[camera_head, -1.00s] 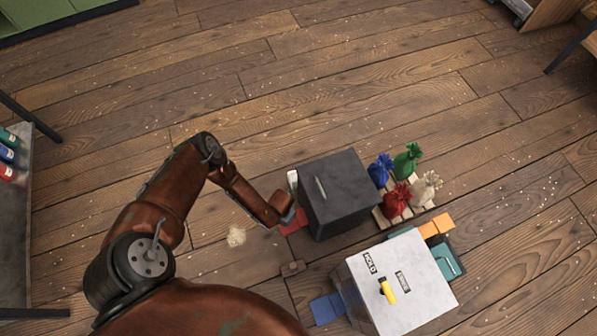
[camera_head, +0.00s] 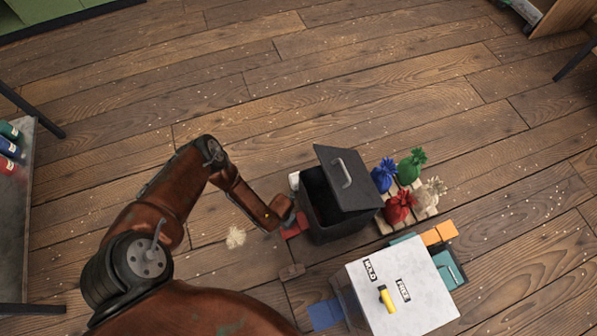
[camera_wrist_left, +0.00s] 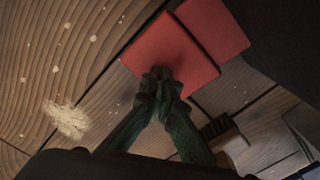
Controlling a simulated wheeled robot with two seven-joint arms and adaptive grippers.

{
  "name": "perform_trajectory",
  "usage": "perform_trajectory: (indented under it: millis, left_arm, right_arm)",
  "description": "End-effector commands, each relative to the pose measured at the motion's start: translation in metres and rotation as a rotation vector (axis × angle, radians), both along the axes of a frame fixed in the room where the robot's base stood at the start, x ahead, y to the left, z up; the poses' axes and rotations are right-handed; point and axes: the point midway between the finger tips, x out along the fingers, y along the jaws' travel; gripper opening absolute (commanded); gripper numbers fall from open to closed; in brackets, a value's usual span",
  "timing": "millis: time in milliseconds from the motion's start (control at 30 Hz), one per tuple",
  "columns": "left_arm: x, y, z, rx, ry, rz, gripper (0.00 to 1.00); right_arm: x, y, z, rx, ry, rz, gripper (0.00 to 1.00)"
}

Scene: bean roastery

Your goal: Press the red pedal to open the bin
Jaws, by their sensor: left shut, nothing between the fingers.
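The dark grey bin (camera_head: 321,208) stands on the floor right of my left gripper. Its lid (camera_head: 349,178), with a metal handle, is raised and tilted to the right, showing the dark inside. The red pedal (camera_head: 291,231) sticks out at the bin's left foot, partly hidden by my gripper. It shows large in the left wrist view (camera_wrist_left: 172,52). My left gripper (camera_wrist_left: 162,82) is shut and empty, its fingertips at the pedal's near edge, seemingly touching it. In the head view the gripper (camera_head: 287,221) is over the pedal. My right gripper is out of view.
Blue (camera_head: 384,174), green (camera_head: 411,166), red (camera_head: 399,206) and pale (camera_head: 432,190) sacks stand on a wooden pallet right of the bin. A white-topped box (camera_head: 402,284) with a yellow lever stands in front. A small heap (camera_head: 236,237) lies on the floor. Floor behind is clear.

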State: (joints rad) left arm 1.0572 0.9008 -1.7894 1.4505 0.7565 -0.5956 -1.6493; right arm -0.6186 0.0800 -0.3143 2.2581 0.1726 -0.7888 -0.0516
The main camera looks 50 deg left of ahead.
Motion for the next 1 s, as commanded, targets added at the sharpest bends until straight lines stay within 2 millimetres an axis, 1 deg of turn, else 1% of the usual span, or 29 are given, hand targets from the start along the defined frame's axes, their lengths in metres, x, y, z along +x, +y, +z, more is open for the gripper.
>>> perform_trajectory:
  millis: [33,300,567,667,1000]
  left_arm:
    - [-0.003,0.002,-0.001,0.002,0.004,0.001,0.00]
    - [-0.004,0.002,-0.006,0.003,0.006,0.001,0.00]
    - [-0.003,0.002,-0.003,0.003,0.005,0.001,0.00]
    - [-0.002,0.002,0.004,0.004,0.003,0.001,0.00]
    - [0.000,0.001,0.045,0.001,-0.002,0.000,0.00]
  right_arm:
    - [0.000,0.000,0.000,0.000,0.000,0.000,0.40]
    - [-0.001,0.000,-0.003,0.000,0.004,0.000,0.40]
    - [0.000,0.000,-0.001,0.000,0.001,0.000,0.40]
    - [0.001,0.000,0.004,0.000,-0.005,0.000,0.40]
    - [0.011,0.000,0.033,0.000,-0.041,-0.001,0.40]
